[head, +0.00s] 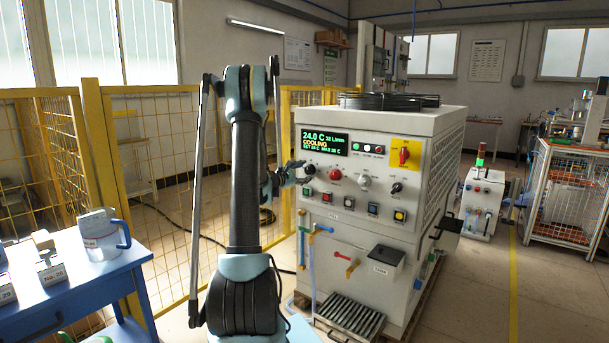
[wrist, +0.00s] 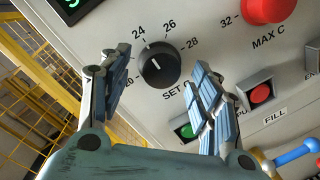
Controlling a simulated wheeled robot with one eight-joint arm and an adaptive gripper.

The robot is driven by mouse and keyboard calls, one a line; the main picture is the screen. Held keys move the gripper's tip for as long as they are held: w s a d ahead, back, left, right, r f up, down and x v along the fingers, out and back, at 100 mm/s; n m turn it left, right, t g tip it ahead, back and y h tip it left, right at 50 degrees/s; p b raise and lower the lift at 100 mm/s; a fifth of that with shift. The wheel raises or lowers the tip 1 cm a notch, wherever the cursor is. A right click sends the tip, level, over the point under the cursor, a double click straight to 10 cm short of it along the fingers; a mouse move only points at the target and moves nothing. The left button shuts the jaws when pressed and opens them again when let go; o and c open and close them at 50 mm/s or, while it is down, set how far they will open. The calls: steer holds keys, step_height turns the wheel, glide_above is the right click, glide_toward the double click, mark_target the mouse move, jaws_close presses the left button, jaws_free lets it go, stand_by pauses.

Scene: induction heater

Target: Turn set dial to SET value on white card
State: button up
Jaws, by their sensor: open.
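The black set dial (wrist: 162,68) is on the heater's pale front panel in the wrist view. Numbers 24, 26 and 28 show around it; lower-left ones are partly hidden by a finger. Its white mark points to the upper left, near or a little below 24. My gripper (wrist: 158,74) is open, with one finger on each side of the dial; contact cannot be told. In the head view my gripper (head: 296,173) is at the panel's left side. The display (head: 325,142) reads 24.0 C and COOLING, with a small SET line too fine to read surely. I cannot make out a white SET card.
The red MAX C knob (wrist: 268,8) is right of the dial. A green button (wrist: 186,131) and a red button (wrist: 260,93) sit below. A yellow fence (head: 150,150) stands left of the heater (head: 440,150). A blue table (head: 75,280) is at the lower left.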

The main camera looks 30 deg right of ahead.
steer(key=shift+w+d, duration=0.15)
steer(key=shift+d, duration=0.35)
steer(key=c, duration=1)
steer(key=shift+c, duration=0.2)
steer(key=shift+m, duration=0.3)
steer(key=m, duration=0.4)
steer(key=shift+r+y, duration=0.1)
steer(key=shift+y, duration=0.2)
steer(key=shift+m+y, duration=0.3)
steer(key=shift+m, duration=1.6)
